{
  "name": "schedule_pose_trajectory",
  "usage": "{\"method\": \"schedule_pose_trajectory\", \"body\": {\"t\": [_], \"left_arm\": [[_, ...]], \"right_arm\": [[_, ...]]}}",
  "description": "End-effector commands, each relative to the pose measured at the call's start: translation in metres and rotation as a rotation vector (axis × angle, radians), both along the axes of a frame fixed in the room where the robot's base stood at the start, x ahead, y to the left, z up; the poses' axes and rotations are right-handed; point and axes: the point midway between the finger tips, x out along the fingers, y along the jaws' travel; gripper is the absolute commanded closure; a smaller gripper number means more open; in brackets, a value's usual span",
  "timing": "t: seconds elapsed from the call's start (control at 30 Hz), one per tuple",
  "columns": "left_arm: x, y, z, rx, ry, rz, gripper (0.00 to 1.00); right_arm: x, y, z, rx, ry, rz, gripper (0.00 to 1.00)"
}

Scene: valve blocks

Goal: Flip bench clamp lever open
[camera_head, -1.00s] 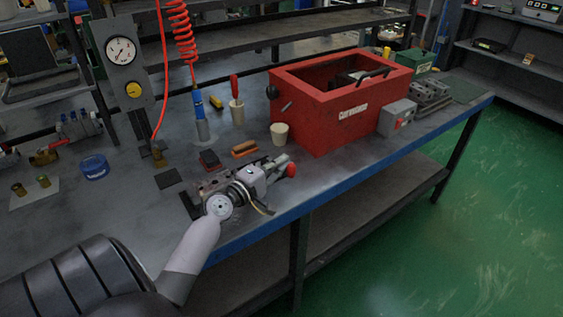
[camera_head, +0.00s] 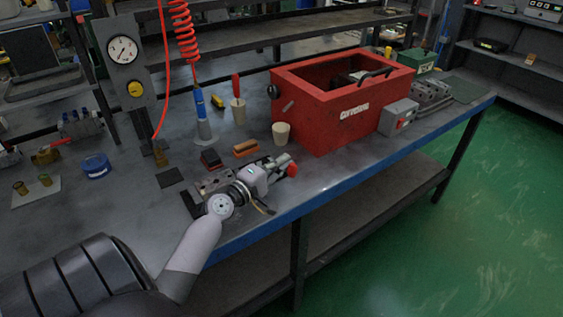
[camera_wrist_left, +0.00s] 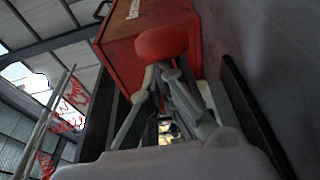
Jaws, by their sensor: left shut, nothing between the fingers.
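The bench clamp (camera_head: 212,182) is a grey metal block near the table's front edge, partly hidden behind my left wrist. Its lever ends in a red knob (camera_head: 292,170). My left gripper (camera_head: 281,164) is low over the bench, shut and empty, with its fingertips right beside the knob. In the left wrist view the red knob (camera_wrist_left: 162,42) sits just beyond the tips of my left gripper (camera_wrist_left: 163,75); I cannot tell whether they touch. The lever's shaft is mostly hidden by the gripper. My right gripper is not in view.
A large red box (camera_head: 335,130) stands behind the gripper. A beige cup (camera_head: 281,132), an orange-brown block (camera_head: 246,148) and a dark red block (camera_head: 211,159) are close by. A blue round tin (camera_head: 96,167) lies left. The blue front edge (camera_head: 330,187) is bare.

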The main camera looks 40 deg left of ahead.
Motion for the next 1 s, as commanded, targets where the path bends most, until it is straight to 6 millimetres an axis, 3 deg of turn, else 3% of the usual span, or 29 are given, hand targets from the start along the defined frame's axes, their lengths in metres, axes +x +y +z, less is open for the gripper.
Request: {"method": "schedule_pose_trajectory", "body": {"t": [0.4, 0.53, 1.0], "left_arm": [[0.0, -0.001, 0.0, -0.001, 0.0, -0.002, 1.0], [-0.009, -0.001, -0.001, 0.0, 0.001, -0.002, 1.0], [-0.1, 0.0, -0.002, -0.005, 0.003, -0.001, 1.0]], "right_arm": [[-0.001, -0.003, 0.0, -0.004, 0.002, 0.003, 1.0], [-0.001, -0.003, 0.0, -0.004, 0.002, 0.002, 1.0], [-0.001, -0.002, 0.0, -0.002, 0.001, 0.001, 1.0]]}}
